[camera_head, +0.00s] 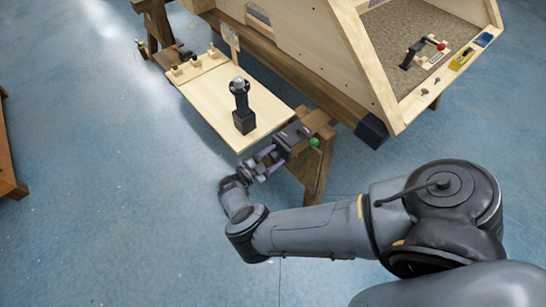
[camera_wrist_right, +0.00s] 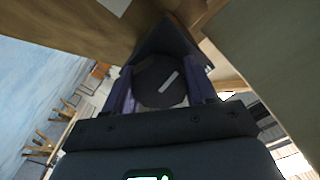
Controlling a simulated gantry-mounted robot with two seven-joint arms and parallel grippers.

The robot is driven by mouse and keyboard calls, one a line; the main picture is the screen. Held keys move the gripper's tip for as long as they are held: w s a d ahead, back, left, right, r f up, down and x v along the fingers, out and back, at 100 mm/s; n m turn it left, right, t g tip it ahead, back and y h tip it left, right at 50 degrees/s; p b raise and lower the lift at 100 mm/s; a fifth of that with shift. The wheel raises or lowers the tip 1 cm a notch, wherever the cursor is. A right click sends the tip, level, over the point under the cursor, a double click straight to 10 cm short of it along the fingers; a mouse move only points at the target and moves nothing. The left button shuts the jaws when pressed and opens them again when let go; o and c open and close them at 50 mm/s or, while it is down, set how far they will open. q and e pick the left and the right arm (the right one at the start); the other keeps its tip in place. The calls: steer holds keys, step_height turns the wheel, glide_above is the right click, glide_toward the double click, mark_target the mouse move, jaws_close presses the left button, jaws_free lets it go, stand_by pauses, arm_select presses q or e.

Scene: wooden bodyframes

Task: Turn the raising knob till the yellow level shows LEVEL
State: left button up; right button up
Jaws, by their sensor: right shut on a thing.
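My right gripper (camera_head: 273,155) reaches in low beside the wooden trestle under the frame's near edge. In the right wrist view, its two purple fingers (camera_wrist_right: 160,94) stand on either side of a round black knob (camera_wrist_right: 158,80) with a white line mark and are shut on it. In the head view a dark fitting (camera_head: 293,133) shows just beyond the fingers; the knob itself cannot be told apart there. The yellow level (camera_head: 461,59) lies on the frame's right ledge, too small to read. My left gripper is not in view.
A light wooden board (camera_head: 205,98) carries a black post (camera_head: 243,106) with a grey ball top. A green ball (camera_head: 314,142) is at the trestle (camera_head: 312,170), right of my gripper. A black clamp with a red ball (camera_head: 441,46) stands inside the frame.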

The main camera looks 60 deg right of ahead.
steer(key=shift+m, duration=1.6)
steer(key=o, duration=1)
steer(key=shift+o, duration=0.2)
steer(key=shift+a, duration=0.1)
steer(key=v, duration=1)
steer(key=shift+w+a, duration=0.2)
steer(key=shift+a, duration=0.1)
